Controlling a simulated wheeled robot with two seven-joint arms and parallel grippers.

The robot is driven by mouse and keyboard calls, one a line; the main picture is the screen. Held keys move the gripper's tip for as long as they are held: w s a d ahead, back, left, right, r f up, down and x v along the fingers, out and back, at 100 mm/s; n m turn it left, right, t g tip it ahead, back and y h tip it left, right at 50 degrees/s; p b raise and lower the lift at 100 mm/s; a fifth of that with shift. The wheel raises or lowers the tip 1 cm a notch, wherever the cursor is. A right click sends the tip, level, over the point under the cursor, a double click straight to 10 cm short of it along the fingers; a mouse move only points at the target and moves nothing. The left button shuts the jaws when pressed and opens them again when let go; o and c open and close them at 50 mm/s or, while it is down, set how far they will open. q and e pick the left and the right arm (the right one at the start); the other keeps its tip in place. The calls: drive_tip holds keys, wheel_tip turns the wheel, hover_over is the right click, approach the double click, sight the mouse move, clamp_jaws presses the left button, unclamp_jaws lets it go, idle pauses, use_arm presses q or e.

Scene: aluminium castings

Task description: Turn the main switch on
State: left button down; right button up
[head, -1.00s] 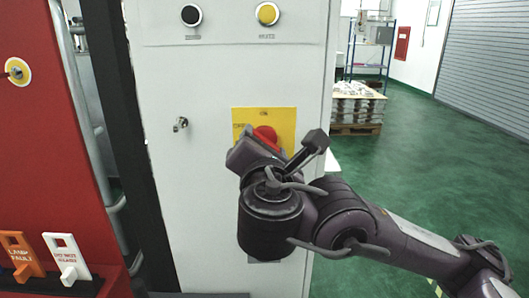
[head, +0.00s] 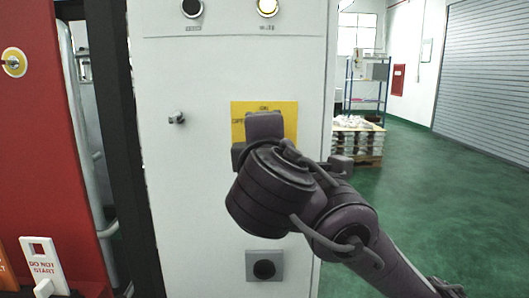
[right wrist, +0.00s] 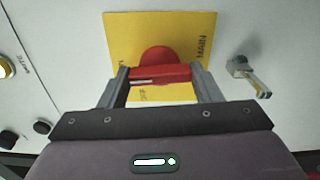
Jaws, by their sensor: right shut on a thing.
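The main switch has a red round knob (right wrist: 158,54) with a red bar handle (right wrist: 160,74), on a yellow plate (head: 237,110) on the grey cabinet. The plate also shows in the right wrist view (right wrist: 120,28). My right gripper (right wrist: 160,76) is shut on the red handle, a finger at each end of it. In the head view my right gripper (head: 264,125) covers the knob, so the handle's angle cannot be seen there. My left gripper is not in view.
A lamp (head: 268,7) at the cabinet's top glows pale yellow-white; a dark-centred one (head: 192,7) is left of it. A small metal latch (head: 177,117) sticks out left of the plate. A red panel (head: 30,150) with a white tag (head: 42,265) stands at left. Green floor at right is open.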

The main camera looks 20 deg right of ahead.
drive_tip(key=shift+f+m+b, duration=0.1)
drive_tip(key=shift+m+b, duration=0.2)
drive_tip(key=shift+m, duration=0.1)
idle(0.3)
drive_tip(key=o, duration=1)
